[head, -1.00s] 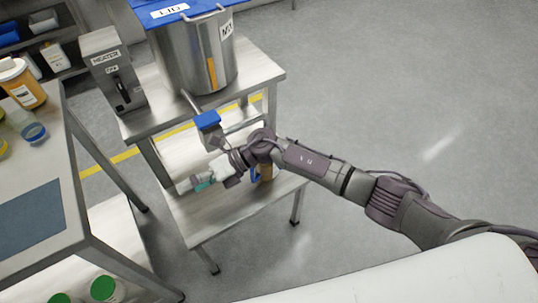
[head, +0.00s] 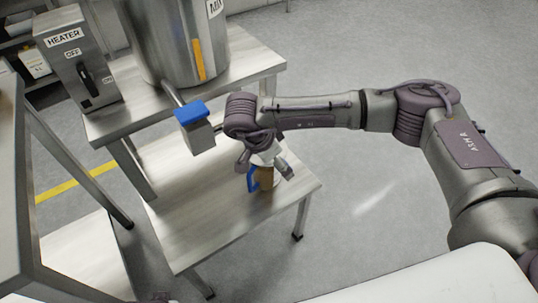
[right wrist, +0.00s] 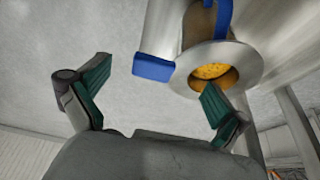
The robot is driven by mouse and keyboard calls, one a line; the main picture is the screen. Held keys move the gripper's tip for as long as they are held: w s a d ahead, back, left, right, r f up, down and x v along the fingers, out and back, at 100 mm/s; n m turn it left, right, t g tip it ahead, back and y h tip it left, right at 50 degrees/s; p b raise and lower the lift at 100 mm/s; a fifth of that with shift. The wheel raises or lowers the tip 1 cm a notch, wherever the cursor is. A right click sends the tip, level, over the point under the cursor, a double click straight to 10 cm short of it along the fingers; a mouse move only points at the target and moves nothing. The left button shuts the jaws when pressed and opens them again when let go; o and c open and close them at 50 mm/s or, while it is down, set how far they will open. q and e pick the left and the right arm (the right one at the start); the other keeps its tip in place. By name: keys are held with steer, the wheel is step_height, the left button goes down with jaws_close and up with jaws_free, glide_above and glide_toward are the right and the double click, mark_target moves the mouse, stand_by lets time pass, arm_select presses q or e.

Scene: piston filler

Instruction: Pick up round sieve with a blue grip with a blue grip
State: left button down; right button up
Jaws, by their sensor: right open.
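A round sieve, seen best in the right wrist view, has a broad grey rim (right wrist: 238,58), orange dotted mesh in its middle and a flat blue grip (right wrist: 153,67). It appears to rest on the mouth of a brown vessel (right wrist: 198,26) with a blue handle (right wrist: 224,15). In the head view this vessel (head: 266,179) stands on the low steel shelf, its top mostly hidden by my right gripper (head: 267,165). My right gripper (right wrist: 155,100) is open and empty, pointing down. The sieve lies toward its right finger, with the grip between the fingers. My left gripper is not in view.
A steel tank (head: 178,45) stands on the upper table, its outlet carrying a blue-topped box (head: 193,113) just left of my right wrist. A heater box (head: 75,65) stands beside it. The lower shelf (head: 205,220) is clear in front of the vessel.

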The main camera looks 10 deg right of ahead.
steer(key=x, duration=0.4)
steer(key=shift+w+f, duration=0.1)
steer(key=shift+w, duration=0.1)
steer(key=c, duration=1.2)
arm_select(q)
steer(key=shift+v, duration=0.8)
arm_select(e)
steer(key=shift+c, duration=0.2)
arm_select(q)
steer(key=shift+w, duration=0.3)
